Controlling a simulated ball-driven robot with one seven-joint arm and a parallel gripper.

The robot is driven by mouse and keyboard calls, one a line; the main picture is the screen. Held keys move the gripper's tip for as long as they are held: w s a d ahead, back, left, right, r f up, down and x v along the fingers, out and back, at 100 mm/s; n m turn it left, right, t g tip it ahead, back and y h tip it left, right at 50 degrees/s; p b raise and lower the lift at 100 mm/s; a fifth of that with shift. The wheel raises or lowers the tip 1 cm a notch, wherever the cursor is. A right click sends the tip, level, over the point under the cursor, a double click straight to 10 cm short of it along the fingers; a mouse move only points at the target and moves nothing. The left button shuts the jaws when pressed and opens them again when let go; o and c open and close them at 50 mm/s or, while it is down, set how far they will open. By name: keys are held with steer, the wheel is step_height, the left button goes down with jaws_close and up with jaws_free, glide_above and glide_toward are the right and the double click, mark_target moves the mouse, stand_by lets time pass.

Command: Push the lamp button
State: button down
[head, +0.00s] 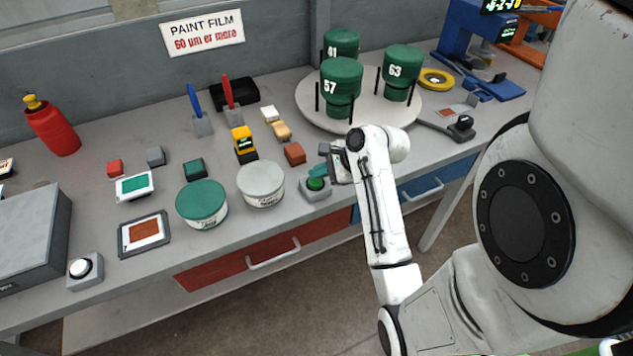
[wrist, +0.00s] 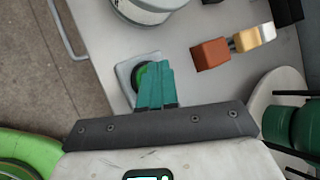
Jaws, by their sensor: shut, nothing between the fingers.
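A green round button on a small grey box (head: 316,190) sits at the bench's front edge, left of my wrist in the head view. In the wrist view the box (wrist: 126,72) and part of its green button show beyond my fingers. My gripper (head: 318,173) has teal fingers, shut and empty, with the tips over this button; in the wrist view the gripper (wrist: 153,72) hides part of it. Whether the tips touch it I cannot tell. A second button, white on a grey box (head: 81,269), is at the far left front. Neither carries a readable lamp label.
A grey-lidded tub (head: 261,184) and a green-lidded tub (head: 202,204) stand left of the green button. A reddish-brown block (head: 294,153) lies just behind it. A round platform (head: 304,94) with green cylinders stands behind my wrist.

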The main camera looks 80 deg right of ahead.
mark_target(319, 182)
steer(key=shift+f, duration=0.5)
stand_by(0.5)
steer(key=shift+r+p, duration=1)
steer(key=shift+p, duration=0.55)
step_height(319, 182, up, 2)
steer(key=p, duration=0.3)
steer(key=shift+r, duration=0.1)
steer(key=shift+r+p, duration=0.3)
steer(key=shift+r, duration=1.55)
